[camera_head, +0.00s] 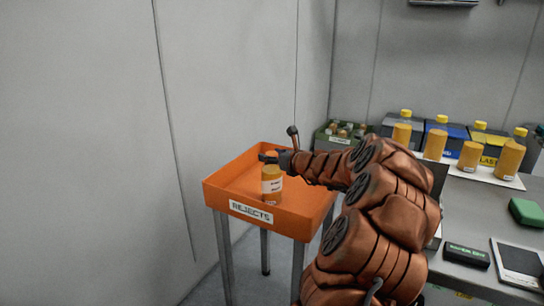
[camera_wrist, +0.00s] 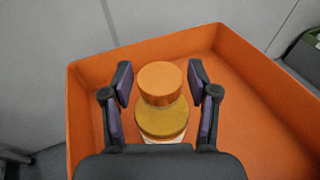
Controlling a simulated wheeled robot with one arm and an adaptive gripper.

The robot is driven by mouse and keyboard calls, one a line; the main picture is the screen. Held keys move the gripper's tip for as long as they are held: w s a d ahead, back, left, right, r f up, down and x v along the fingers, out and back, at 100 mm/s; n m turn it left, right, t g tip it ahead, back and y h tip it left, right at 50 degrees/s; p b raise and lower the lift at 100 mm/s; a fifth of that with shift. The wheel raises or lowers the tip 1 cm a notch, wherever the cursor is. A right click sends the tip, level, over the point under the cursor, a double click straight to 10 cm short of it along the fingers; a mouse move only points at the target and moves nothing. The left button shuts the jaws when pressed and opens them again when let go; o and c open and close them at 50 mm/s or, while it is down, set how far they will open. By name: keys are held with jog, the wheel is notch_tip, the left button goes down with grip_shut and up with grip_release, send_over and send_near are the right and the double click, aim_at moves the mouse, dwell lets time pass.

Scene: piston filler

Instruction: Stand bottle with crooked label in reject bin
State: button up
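A bottle with orange-yellow contents (camera_head: 272,186) stands upright inside the orange reject bin (camera_head: 222,196), near its front wall. Its white label with red print looks slightly tilted. In the wrist view its orange cap (camera_wrist: 160,82) and yellow shoulder are seen from above. My gripper (camera_head: 278,146) is at the top of the bottle with its fingers spread. In the wrist view the fingers (camera_wrist: 160,76) are on either side of the cap, with a visible gap on each side. The bottle's lower part is hidden there by my gripper.
The bin is otherwise empty and sits on legs, with a "REJECTS" sign (camera_head: 251,211) in front. Wall panels are close behind and left. A grey bench (camera_head: 470,226) at right holds several yellow-capped bottles (camera_head: 436,140), a green box (camera_head: 525,211) and a black device (camera_head: 466,255).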

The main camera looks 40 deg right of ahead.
jog(key=shift+r, duration=0.15)
jog(key=p+v, duration=0.1)
jog(key=v, duration=1.1)
jog(key=shift+p, duration=0.3)
